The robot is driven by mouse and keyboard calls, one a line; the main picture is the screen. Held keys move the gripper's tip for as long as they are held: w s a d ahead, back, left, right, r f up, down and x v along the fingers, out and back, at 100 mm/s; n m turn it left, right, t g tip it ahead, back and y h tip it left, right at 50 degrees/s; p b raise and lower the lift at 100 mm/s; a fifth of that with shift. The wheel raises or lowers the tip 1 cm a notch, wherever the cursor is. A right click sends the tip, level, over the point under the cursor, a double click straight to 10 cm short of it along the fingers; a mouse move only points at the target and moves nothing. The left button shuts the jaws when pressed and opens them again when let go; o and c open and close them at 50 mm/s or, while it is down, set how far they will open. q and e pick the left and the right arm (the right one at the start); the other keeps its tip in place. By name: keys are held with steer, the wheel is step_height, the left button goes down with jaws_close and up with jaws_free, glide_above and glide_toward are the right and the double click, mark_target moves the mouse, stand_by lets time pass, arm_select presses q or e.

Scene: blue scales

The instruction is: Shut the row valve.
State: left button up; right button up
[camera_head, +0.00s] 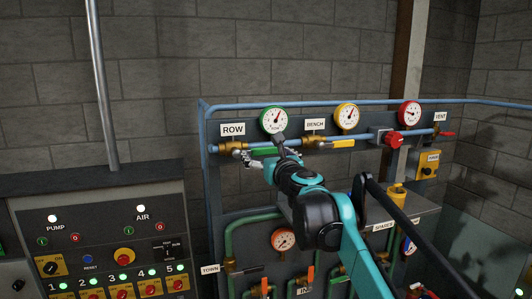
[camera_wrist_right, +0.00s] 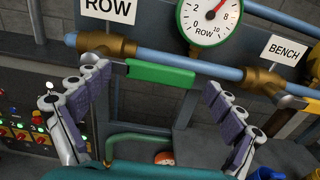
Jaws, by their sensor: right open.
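The row valve is a brass body (camera_head: 230,147) on the blue pipe, under the ROW sign (camera_head: 233,129). Its green lever handle (camera_head: 264,151) lies along the pipe, pointing right. In the right wrist view the green handle (camera_wrist_right: 160,75) runs across the top middle, just in front of the pipe. My right gripper (camera_wrist_right: 150,100) is open, its padded fingers spread left and right below the handle, with nothing between them. In the head view my right gripper (camera_head: 272,159) is at the handle, partly hidden by my teal and black wrist. Contact cannot be told. My left gripper is out of view.
The green-rimmed ROW gauge (camera_head: 273,120) stands above the pipe. To the right are the BENCH valve's yellow handle (camera_head: 343,144) and a red knob (camera_head: 394,140). Below are a lower gauge (camera_head: 283,239) and several orange-handled valves. A button console (camera_head: 110,250) stands at left.

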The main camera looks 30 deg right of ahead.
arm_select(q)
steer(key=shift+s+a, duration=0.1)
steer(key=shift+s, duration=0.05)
arm_select(e)
steer(key=shift+s+a, duration=0.1)
steer(key=shift+s, duration=0.1)
steer(key=shift+c, duration=0.3)
steer(key=shift+w, duration=0.1)
steer(key=c, duration=0.5)
steer(key=shift+r, duration=0.1)
steer(key=c, duration=0.5)
steer(key=shift+s+a+r, duration=0.15)
steer(key=shift+s, duration=0.35)
steer(key=c, duration=1)
steer(key=shift+w, duration=0.1)
jaws_close()
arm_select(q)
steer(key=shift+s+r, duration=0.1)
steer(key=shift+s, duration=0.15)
